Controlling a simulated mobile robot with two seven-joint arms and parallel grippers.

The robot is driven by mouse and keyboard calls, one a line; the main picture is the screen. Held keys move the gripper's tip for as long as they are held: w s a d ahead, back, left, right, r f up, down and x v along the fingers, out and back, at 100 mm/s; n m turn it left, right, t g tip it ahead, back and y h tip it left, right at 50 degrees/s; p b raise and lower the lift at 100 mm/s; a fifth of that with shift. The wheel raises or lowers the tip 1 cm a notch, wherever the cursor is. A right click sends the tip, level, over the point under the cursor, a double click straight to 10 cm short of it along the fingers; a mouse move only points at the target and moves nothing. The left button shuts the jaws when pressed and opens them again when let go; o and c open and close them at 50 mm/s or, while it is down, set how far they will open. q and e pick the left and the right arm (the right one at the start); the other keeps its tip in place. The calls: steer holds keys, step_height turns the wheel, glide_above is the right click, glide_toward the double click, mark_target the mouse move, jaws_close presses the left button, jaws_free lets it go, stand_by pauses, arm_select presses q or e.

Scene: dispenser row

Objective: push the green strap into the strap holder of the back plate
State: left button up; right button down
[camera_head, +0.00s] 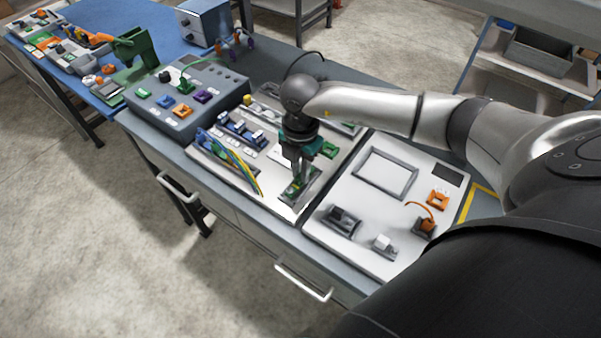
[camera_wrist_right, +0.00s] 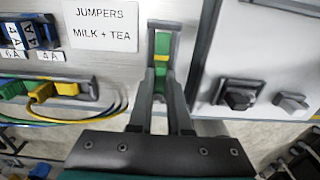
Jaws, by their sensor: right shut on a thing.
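The green strap (camera_wrist_right: 162,44) has a yellow band across it. In the right wrist view it lies lengthwise along the grey strap holder (camera_wrist_right: 152,38), between its side walls. How deep it sits in the holder cannot be told. The holder is on the front part of the white back plate (camera_head: 281,205), right of the cables. My right gripper (camera_wrist_right: 160,92) is at the near end of the holder, shut on the strap's near part, and its fingers hide some of it. In the head view my right gripper (camera_head: 299,180) points down over the holder (camera_head: 311,187). My left gripper is not in view.
Yellow, blue and green cables (camera_head: 232,163) lie left of the holder. A pale panel (camera_head: 350,205) with dark and white blocks and an orange part is close on the right. A grey box (camera_head: 190,95) with coloured sockets stands at the left.

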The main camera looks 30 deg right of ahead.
steer(key=shift+f, duration=0.15)
steer(key=shift+f, duration=0.2)
stand_by(0.3)
steer(key=c, duration=0.6)
jaws_free()
step_height(320, 180, up, 7)
steer(key=p, duration=0.6)
steer(key=shift+r, duration=0.1)
